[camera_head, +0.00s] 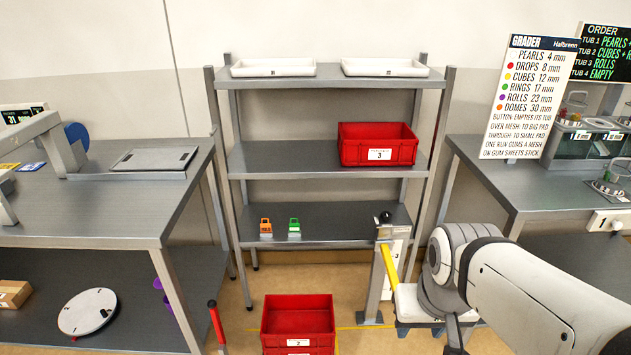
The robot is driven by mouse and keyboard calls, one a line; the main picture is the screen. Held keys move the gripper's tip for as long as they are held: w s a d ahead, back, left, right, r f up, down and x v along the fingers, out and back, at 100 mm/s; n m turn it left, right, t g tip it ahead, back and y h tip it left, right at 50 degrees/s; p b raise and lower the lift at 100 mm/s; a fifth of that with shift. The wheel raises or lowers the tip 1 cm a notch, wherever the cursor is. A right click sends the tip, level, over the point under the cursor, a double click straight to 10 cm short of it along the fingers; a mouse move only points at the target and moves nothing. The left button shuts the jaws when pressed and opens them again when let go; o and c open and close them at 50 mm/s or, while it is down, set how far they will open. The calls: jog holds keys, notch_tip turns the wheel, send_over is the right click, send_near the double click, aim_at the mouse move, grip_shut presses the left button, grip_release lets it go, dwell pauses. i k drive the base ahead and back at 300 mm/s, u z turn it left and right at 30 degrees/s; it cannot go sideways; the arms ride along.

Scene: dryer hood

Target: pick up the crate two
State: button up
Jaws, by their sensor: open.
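Crate two appears to be the red open crate (298,319) low in front of the rack, at the bottom middle of the picture. It looks empty, and its front label seems to read 2, though it is small. The picture's lower edge cuts off what is beneath it. My wrist and forearm hide part of the space on the right.
Another red crate (378,152), labelled 3, sits on the rack's middle shelf (280,165). White trays (273,68) are on top. A metal post (376,285) stands between crate and gripper. A red-tipped lever (216,322) stands left.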

aim_at(306, 321)
jog(key=z, duration=0.1)
jog(key=k, duration=0.5)
jog(key=u, duration=1)
jog(key=i, duration=1.65)
jog(key=z, duration=0.25)
